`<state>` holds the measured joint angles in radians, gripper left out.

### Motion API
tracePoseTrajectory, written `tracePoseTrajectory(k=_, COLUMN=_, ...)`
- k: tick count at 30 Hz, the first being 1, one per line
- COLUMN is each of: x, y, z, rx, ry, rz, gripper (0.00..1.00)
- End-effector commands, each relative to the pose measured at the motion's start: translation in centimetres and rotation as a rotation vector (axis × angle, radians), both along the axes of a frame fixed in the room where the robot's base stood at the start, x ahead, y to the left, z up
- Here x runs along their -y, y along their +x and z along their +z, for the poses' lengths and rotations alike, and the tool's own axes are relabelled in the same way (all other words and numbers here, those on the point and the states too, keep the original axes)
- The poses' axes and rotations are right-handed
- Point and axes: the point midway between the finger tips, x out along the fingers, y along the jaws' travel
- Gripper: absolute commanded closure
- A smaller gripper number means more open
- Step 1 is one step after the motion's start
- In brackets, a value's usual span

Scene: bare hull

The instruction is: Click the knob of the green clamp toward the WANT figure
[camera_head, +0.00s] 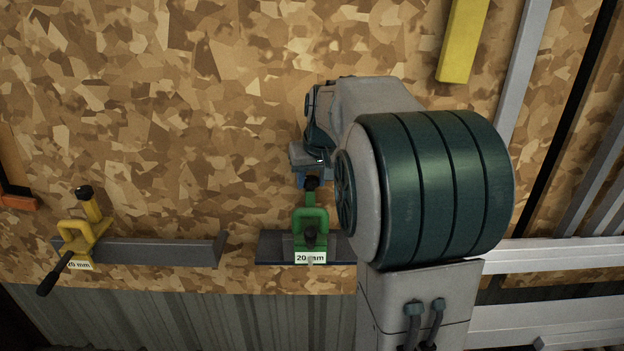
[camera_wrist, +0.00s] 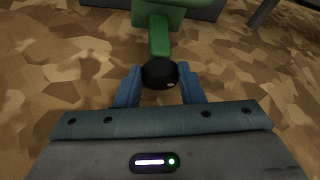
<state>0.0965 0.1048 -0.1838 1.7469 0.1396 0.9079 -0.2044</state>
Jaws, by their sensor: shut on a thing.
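The green clamp (camera_head: 313,222) stands in the head view on a dark flat bar, with a white tag (camera_head: 310,258) that reads "20 mm". Its green stem runs to a black knob (camera_head: 312,183), and the clamp body also shows at the top of the wrist view (camera_wrist: 160,14). In the wrist view the black knob (camera_wrist: 159,74) sits between the two blue fingers of my gripper (camera_wrist: 160,88). My gripper is shut on the knob. My arm hides part of the bar to the right of the clamp. I see no WANT figure that I can read.
A yellow clamp (camera_head: 82,235) with a black handle and a partly hidden tag sits on a grey bar (camera_head: 165,251) at the left. A yellow bar (camera_head: 462,40) and grey metal profiles lie at the right. The chipboard left of my gripper is clear.

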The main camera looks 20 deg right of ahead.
Motion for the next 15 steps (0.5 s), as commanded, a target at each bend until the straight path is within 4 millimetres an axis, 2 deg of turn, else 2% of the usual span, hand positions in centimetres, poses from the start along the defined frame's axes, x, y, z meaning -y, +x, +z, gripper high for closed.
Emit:
tracePoseTrajectory(k=5, x=-0.03, y=0.05, z=0.08, rx=0.002, ry=0.0, rz=-0.001, gripper=0.88)
tracePoseTrajectory(k=6, x=-0.03, y=0.05, z=0.08, rx=0.002, ry=0.0, rz=-0.001, gripper=0.6)
tracePoseTrajectory(k=8, x=-0.04, y=0.05, z=0.08, rx=0.002, ry=0.0, rz=-0.001, gripper=0.43)
tracePoseTrajectory(k=15, x=-0.03, y=0.03, z=0.05, rx=0.001, ry=-0.001, rz=-0.001, gripper=0.43)
